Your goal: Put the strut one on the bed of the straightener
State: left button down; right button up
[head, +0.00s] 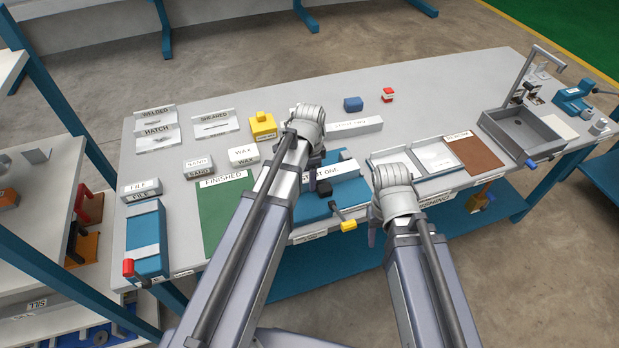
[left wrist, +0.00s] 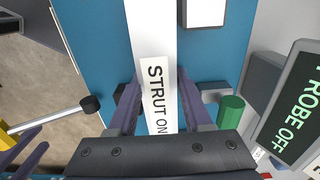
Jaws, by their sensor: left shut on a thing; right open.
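Strut one (head: 322,172), a pale bar with its name on a white label, lies along the blue straightener (head: 346,193) in the middle of the bench front. In the left wrist view strut one (left wrist: 142,30) runs away between the fingers over the blue bed (left wrist: 90,45); whether it rests fully on the bed I cannot tell. My left gripper (left wrist: 158,82) is shut on the strut at its labelled part. My right gripper (head: 374,232) is open, beside the yellow-ended lever (head: 348,225) at the straightener's front; its fingers are mostly hidden by its arm.
A second long pale bar (head: 358,125) lies behind. A green FINISHED mat (head: 222,218) is left, white trays (head: 435,157) and a brown mat (head: 474,154) right. In the left wrist view, a PROBE OFF screen (left wrist: 298,105) and green cylinder (left wrist: 231,110) stand close by.

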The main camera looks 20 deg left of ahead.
pick_arm(q)
jog(key=shift+c, duration=1.6)
grip_release()
notch_tip(320, 180, up, 12)
jog(key=p, duration=1.3)
jog(key=s+d+n+y, duration=0.1)
jog(key=s+d+n, duration=0.6)
jog(key=s+d, duration=0.3)
jog(key=s, duration=0.4)
jog(key=shift+s+d+r, duration=0.15)
jog(key=shift+d+r, duration=0.05)
jog(key=shift+d, duration=0.05)
